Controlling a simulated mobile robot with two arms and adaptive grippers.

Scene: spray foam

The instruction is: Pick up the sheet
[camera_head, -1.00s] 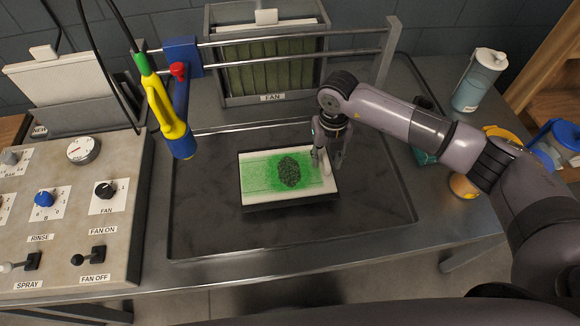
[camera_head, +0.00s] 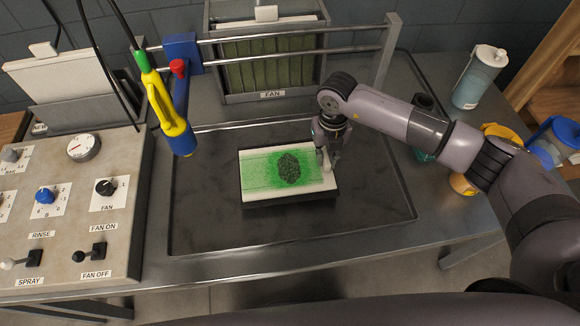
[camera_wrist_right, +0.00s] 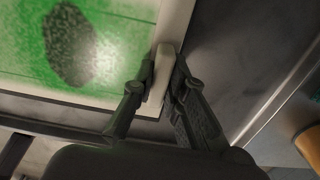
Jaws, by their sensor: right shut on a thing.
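The sheet (camera_head: 262,172) is a white rectangle with green spray and a dark speckled patch in its middle. It lies on a dark block in the tray (camera_head: 210,222). My right gripper (camera_head: 326,163) is at the sheet's right edge, shut on the white tab there. In the right wrist view the two fingers (camera_wrist_right: 158,92) close around the light tab, and the sheet (camera_wrist_right: 118,45) shows at upper left with its green and dark patch. My left gripper is not in view.
A control panel (camera_head: 75,250) with knobs and levers stands at left. A yellow and blue spray nozzle (camera_head: 165,110) hangs above the tray's left side. A teal-and-white jug (camera_head: 478,78) is at back right. The tray's front is clear.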

